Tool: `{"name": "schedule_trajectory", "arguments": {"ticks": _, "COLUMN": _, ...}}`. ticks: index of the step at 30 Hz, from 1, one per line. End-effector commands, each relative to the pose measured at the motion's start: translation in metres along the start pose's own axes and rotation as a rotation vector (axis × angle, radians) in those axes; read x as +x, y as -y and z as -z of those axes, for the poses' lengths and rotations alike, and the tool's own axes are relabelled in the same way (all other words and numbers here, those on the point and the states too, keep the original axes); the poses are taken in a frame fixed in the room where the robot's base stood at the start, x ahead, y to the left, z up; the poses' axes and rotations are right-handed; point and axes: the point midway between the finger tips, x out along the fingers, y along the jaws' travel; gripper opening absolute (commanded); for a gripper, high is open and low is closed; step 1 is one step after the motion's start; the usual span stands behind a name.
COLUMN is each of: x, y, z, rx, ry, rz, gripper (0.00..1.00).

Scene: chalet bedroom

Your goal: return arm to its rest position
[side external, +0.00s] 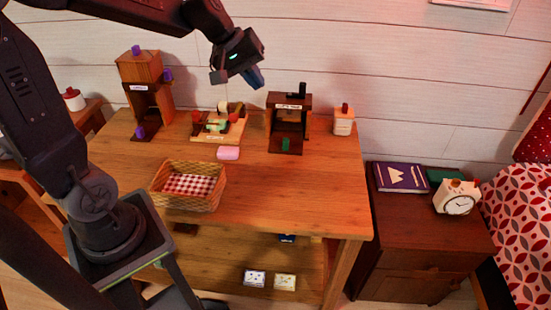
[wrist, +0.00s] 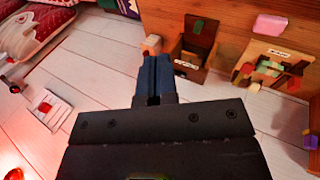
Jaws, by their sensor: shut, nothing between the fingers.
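My gripper (side external: 256,79) is shut and empty. In the side external view it hangs in the air above the back of the wooden table (side external: 265,195), up and to the left of a dark wooden box with an open front (side external: 289,101). In the wrist view its two blue fingers (wrist: 154,75) lie together. My arm reaches in from the left, over the table.
A woven basket (side external: 164,194) with a checked cloth, a pink block (side external: 228,153), a wooden stand (side external: 139,66), a small board with coloured pieces (side external: 236,130) and a cream bottle (side external: 343,124) stand on the table.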

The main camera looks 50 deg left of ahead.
Motion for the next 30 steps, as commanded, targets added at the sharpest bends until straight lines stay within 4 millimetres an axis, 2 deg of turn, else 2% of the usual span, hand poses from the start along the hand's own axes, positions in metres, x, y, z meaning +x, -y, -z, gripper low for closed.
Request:
{"name": "schedule_trajectory", "arguments": {"ticks": 1, "x": -0.012, "y": -0.002, "z": -0.027, "rx": 0.115, "ry": -0.008, "rz": 0.016, "gripper": 0.0}}
{"name": "schedule_trajectory", "arguments": {"ticks": 6, "x": -0.041, "y": 0.018, "z": -0.1, "rx": 0.48, "ry": -0.043, "rz": 0.097, "gripper": 0.0}}
{"name": "schedule_trajectory", "arguments": {"ticks": 9, "x": -0.052, "y": 0.036, "z": -0.131, "rx": 0.664, "ry": -0.071, "rz": 0.142, "gripper": 0.0}}
{"name": "schedule_trajectory", "arguments": {"ticks": 12, "x": -0.06, "y": 0.053, "z": -0.15, "rx": 0.805, "ry": -0.102, "rz": 0.178, "gripper": 0.0}}
{"name": "schedule_trajectory", "arguments": {"ticks": 18, "x": -0.066, "y": 0.072, "z": -0.165, "rx": 0.939, "ry": -0.135, "rz": 0.218, "gripper": 0.0}}
{"name": "schedule_trajectory", "arguments": {"ticks": 30, "x": -0.066, "y": 0.073, "z": -0.166, "rx": 0.948, "ry": -0.137, "rz": 0.222, "gripper": 0.0}}
